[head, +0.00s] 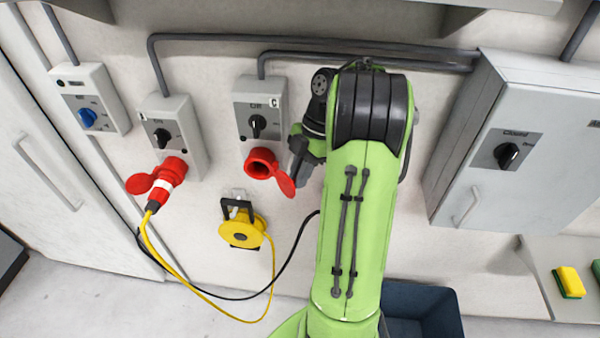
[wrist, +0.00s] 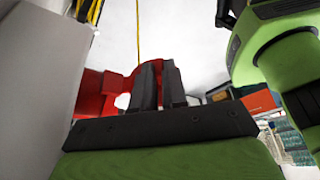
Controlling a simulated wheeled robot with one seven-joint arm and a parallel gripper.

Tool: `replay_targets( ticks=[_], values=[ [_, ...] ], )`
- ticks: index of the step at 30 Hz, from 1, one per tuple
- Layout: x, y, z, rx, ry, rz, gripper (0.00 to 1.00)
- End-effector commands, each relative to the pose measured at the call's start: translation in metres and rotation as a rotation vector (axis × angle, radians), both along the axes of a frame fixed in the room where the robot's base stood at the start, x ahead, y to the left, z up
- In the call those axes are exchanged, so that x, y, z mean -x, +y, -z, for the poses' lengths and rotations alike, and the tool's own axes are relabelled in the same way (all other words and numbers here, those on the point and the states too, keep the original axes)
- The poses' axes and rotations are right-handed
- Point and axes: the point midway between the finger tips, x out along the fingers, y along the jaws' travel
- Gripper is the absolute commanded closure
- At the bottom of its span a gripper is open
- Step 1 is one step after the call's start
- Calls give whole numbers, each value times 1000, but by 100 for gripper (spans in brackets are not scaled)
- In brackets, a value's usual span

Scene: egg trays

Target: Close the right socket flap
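The right socket (head: 261,161) is a red round socket under the grey switch box marked C (head: 258,100). Its red flap (head: 284,182) stands open, hanging out to the lower right, and the socket mouth shows. My gripper (head: 298,172) is just right of the flap, close to it; I cannot tell whether they touch. In the wrist view my gripper (wrist: 158,85) has its two dark fingers close together, with nothing seen held between them. Red socket parts (wrist: 100,95) show behind and left of the fingers, partly hidden by them.
The left socket box (head: 172,130) has a red plug (head: 166,180) in it, with a yellow cable. A yellow cable reel (head: 243,230) hangs below the right socket. A grey cabinet (head: 540,150) is at right. A dark blue bin (head: 420,305) stands below my arm.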

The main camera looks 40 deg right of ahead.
Motion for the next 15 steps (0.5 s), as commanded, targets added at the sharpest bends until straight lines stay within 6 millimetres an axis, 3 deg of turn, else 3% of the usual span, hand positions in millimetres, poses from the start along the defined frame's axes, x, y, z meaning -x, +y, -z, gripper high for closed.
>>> replay_targets(
  ticks=[2, 15],
  values=[
    [0, 0, 0, 0, 0, 0, 100],
    [0, 0, 0, 0, 0, 8, 100]
  ],
)
